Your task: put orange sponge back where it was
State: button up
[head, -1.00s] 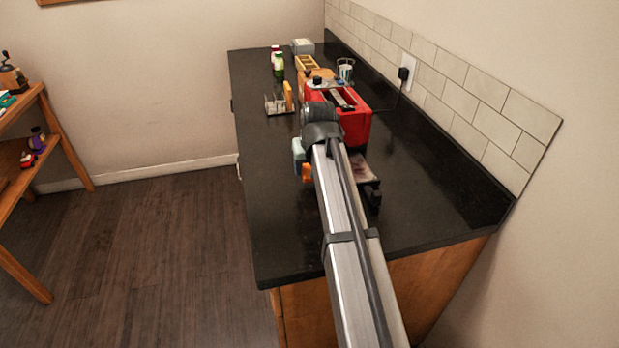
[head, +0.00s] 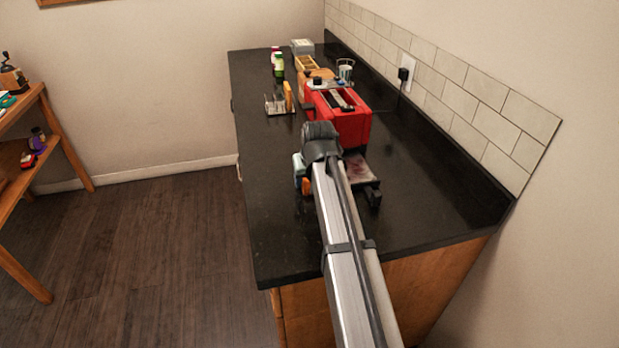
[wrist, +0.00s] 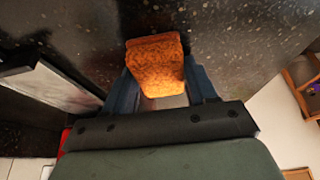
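The orange sponge (wrist: 156,62) is between the two dark fingers of my gripper (wrist: 163,88) in the wrist view. The fingers press its sides, and its outer end sticks out over the dark counter. In the head view, a small orange part of the sponge (head: 306,187) shows at the left of my arm's end, above the counter (head: 262,200). My arm hides much of the gripper there. A small rack (head: 275,108) stands farther back on the counter, with a yellow-orange upright piece (head: 288,95) at its right side.
A red toaster (head: 350,122) stands just beyond my arm. A flat item with a mottled pinkish top (head: 358,170) lies right of my arm. Bottles (head: 278,65) and boxes stand at the far end. The counter's left front is clear.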

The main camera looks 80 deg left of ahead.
jog(key=o, duration=0.4)
jog(key=shift+f, duration=0.25)
jog(key=shift+o, duration=0.3)
jog(key=shift+s+d, duration=0.1)
jog(key=shift+s+f, duration=0.1)
jog(key=shift+f, duration=0.05)
jog(key=shift+r, duration=0.3)
jog(key=v, duration=1.2)
jog(key=shift+w+r, duration=0.2)
jog(key=shift+r, duration=0.1)
jog(key=shift+o, duration=0.5)
